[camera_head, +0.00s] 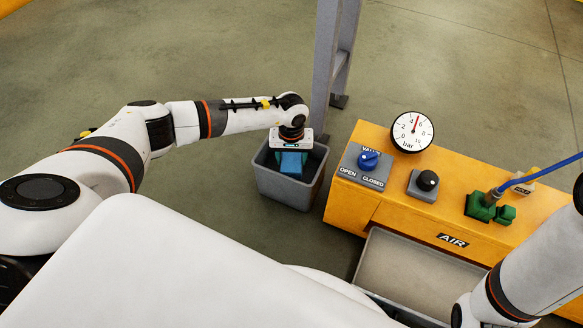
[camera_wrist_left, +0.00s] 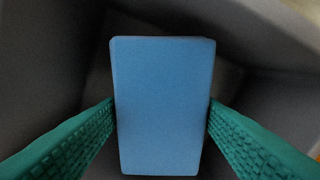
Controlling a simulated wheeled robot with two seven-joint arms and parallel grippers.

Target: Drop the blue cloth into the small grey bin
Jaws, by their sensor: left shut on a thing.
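The blue cloth (camera_head: 291,164) looks like a flat, folded block, and in the left wrist view it (camera_wrist_left: 164,105) stands between two green finger pads. My left gripper (camera_head: 290,158) is shut on it, pointing down over the opening of the small grey bin (camera_head: 293,190). The cloth is at or just inside the bin's mouth. Dark grey bin walls (camera_wrist_left: 50,60) surround it in the left wrist view. The bin's floor is mostly hidden. My right arm shows at the lower right, but its gripper is out of view.
A yellow cabinet (camera_head: 390,215) stands right of the bin, with a blue valve knob (camera_head: 369,159), a bar gauge (camera_head: 412,132), a black knob (camera_head: 428,181) and green fittings (camera_head: 489,208). A blue hose (camera_head: 540,172) runs right. A grey tray (camera_head: 364,258) lies in front. A grey post (camera_head: 327,70) rises behind the bin.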

